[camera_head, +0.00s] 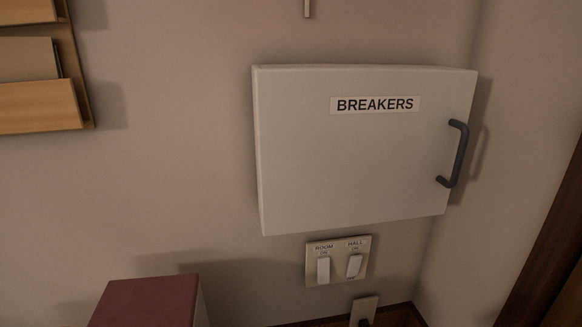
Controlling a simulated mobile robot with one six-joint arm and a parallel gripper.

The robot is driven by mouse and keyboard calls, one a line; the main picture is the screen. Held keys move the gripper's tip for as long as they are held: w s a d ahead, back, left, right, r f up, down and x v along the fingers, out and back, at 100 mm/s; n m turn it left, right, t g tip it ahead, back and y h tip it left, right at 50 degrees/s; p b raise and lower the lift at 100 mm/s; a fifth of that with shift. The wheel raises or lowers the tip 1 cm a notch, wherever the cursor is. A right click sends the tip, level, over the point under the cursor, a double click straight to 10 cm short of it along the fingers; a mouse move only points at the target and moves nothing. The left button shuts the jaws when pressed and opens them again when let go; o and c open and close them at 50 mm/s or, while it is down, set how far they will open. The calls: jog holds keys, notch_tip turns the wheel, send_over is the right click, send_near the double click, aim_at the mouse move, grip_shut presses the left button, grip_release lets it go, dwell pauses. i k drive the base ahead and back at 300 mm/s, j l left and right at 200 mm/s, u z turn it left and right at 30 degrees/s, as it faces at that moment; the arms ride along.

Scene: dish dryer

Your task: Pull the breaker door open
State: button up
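The breaker door (340,165) is a pale grey panel on the wall, right of the middle of the view. It carries a white label reading BREAKERS (375,105). The door looks shut, with no gap showing the inside. A dark bar handle (460,155) stands upright near its right edge. My gripper is not in view, so its state and its distance from the handle do not show.
A plate with two switches (338,262), marked ROOM and HALL, is below the door. An outlet (363,308) sits lower down. A wooden wall rack (45,70) is at upper left. A reddish-topped box (148,303) is at lower left. Dark wood (545,245) edges the right side.

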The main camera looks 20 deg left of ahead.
aim_at(340, 148)
jog(key=u, duration=0.8)
